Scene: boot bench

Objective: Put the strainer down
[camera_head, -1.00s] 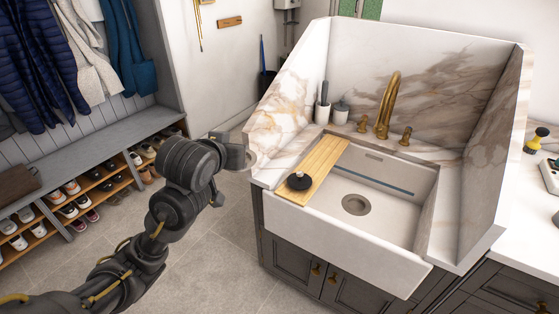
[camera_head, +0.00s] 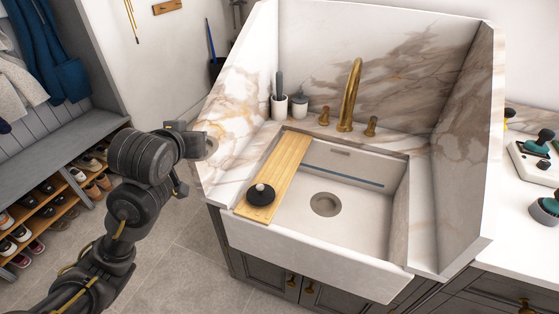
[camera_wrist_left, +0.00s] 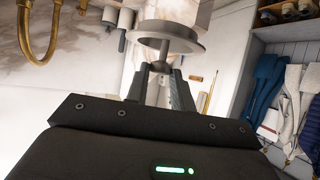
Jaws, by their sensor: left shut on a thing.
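My left gripper (camera_head: 194,140) is shut on the strainer, a small grey disc (camera_head: 209,147) with a short stem. It holds the strainer in the air beside the left marble side panel of the sink. In the left wrist view the strainer (camera_wrist_left: 170,38) sits at the tips of my left gripper (camera_wrist_left: 158,72), its flat disc beyond the fingers. The white sink (camera_head: 365,215) has a round metal drain (camera_head: 325,204) in its floor, right of the gripper. My right gripper is not in view.
A wooden board (camera_head: 285,165) spans the sink's left side, with a black round brush (camera_head: 261,194) on its near end. The right counter (camera_head: 490,215) holds several objects. A shoe bench (camera_head: 60,150) is at left.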

